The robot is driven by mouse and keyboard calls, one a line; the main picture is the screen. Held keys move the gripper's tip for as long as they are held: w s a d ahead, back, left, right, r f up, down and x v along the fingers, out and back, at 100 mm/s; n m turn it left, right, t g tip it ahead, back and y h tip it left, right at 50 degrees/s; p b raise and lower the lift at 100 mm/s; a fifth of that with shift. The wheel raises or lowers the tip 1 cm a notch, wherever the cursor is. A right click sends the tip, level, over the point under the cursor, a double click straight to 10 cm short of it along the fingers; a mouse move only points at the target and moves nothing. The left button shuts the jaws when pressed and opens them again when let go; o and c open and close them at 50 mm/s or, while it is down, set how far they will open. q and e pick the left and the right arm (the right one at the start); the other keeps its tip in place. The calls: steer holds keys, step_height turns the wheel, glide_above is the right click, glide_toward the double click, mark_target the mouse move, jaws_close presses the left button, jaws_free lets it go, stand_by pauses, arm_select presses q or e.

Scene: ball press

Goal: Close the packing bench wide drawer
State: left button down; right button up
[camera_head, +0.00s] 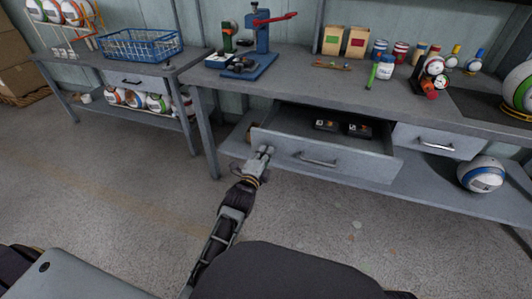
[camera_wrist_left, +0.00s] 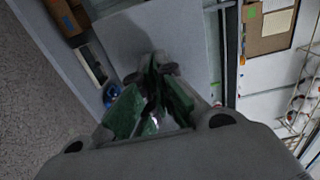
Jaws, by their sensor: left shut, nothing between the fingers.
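The wide drawer (camera_head: 350,170) of the packing bench (camera_head: 330,92) is pulled out, its grey front standing forward of the bench. It has a bar handle (camera_head: 318,161), and dark boxes (camera_head: 359,130) lie inside. My left gripper (camera_head: 266,151) is shut and empty at the left end of the drawer front. I cannot tell whether it touches the front. In the left wrist view its green-padded fingers (camera_wrist_left: 152,92) are together before a plain grey panel (camera_wrist_left: 150,35). My right gripper is not in view.
A smaller drawer (camera_head: 439,143) to the right is shut. A blue and white ball (camera_head: 481,174) sits on the lower shelf. A blue press (camera_head: 262,48), tins and bottles stand on the bench top. The floor (camera_head: 330,225) before the bench is mostly clear.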

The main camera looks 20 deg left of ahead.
arm_select(q)
steer(key=shift+w, duration=0.4)
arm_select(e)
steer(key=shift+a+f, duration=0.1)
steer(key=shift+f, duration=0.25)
arm_select(q)
steer(key=shift+w, duration=0.1)
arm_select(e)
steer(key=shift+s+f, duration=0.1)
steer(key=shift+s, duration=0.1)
arm_select(q)
glide_toward(284, 122)
steer(key=s+r, duration=0.3)
steer(key=r, duration=0.1)
steer(key=shift+s, duration=0.3)
steer(key=w+b, duration=0.2)
steer(key=w, duration=0.3)
steer(key=w+b, duration=0.2)
steer(key=w, duration=0.4)
steer(key=shift+d+f, duration=0.15)
steer(key=shift+w+b, duration=0.4)
steer(key=shift+w, duration=0.7)
steer(key=shift+r, duration=0.3)
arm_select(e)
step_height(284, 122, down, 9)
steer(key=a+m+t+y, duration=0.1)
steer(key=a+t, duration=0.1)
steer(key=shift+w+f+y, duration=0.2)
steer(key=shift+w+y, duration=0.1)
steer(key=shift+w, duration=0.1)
